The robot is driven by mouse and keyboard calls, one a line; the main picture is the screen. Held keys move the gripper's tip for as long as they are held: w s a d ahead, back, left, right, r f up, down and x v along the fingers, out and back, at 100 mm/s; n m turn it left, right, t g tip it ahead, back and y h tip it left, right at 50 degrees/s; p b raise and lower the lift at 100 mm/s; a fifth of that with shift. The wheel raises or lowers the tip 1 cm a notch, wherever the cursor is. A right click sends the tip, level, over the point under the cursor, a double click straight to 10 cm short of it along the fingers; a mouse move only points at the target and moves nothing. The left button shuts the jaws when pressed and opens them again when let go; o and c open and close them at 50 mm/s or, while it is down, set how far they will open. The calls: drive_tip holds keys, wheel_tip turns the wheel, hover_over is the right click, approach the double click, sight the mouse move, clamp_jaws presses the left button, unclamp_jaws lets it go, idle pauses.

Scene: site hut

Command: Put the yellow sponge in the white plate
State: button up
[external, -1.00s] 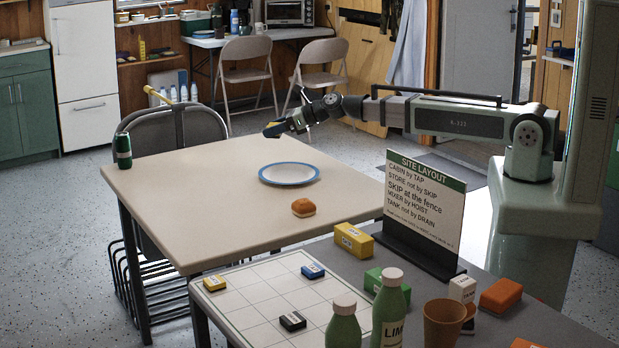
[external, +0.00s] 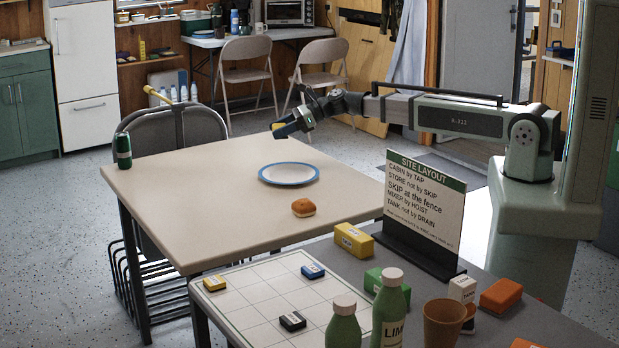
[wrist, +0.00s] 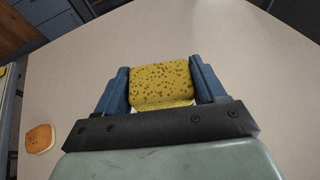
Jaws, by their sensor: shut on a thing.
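The yellow sponge (wrist: 161,84) is held between the two blue fingers of my gripper (wrist: 165,88) in the wrist view. In the external view my gripper (external: 290,127) is in the air above the far right part of the beige table, and the sponge (external: 282,130) shows as a small yellow patch at its tip. The white plate (external: 289,174) with a blue rim lies on the table, below and nearer the camera than my gripper. The plate looks empty.
A bread bun (external: 303,207) sits on the beige table (external: 190,200) near the plate. A green can (external: 123,150) stands at the left corner. The front table holds a sign (external: 424,210), bottles, a brown cup (external: 444,322) and coloured blocks. The beige table's left part is clear.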

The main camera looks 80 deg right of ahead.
drive_tip(key=shift+f, duration=4.6)
drive_tip(key=shift+f, duration=0.55)
drive_tip(key=o, duration=1)
drive_tip(key=shift+r, duration=0.1)
drive_tip(key=shift+r, duration=0.25)
drive_tip(key=v, duration=1.2)
drive_tip(key=shift+r, duration=0.3)
